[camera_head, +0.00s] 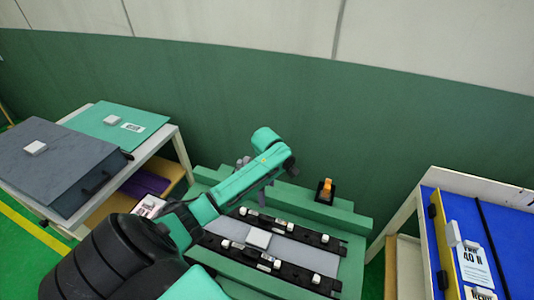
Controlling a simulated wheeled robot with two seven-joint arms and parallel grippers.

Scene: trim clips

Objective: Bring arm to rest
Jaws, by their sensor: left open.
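My left arm reaches in from the bottom left and bends at a green joint above the green bench (352,222). My left gripper (243,167) shows as a small grey shape just behind the forearm, partly hidden by it. It is open, and I see nothing held in it. Below and right of the arm, a grey panel (318,257) lies on the bench with two black strips (272,264) carrying several white clips (280,226). A white block (258,238) sits between the strips. The arm hides the panel's left part. My right gripper is not in view.
An orange-and-black device (326,190) stands at the bench's back. On the left, a white table holds a grey case (55,160) and a green board (115,124). On the right, a white-framed stand holds a blue panel (505,240) with labels. A green wall (400,140) rises behind.

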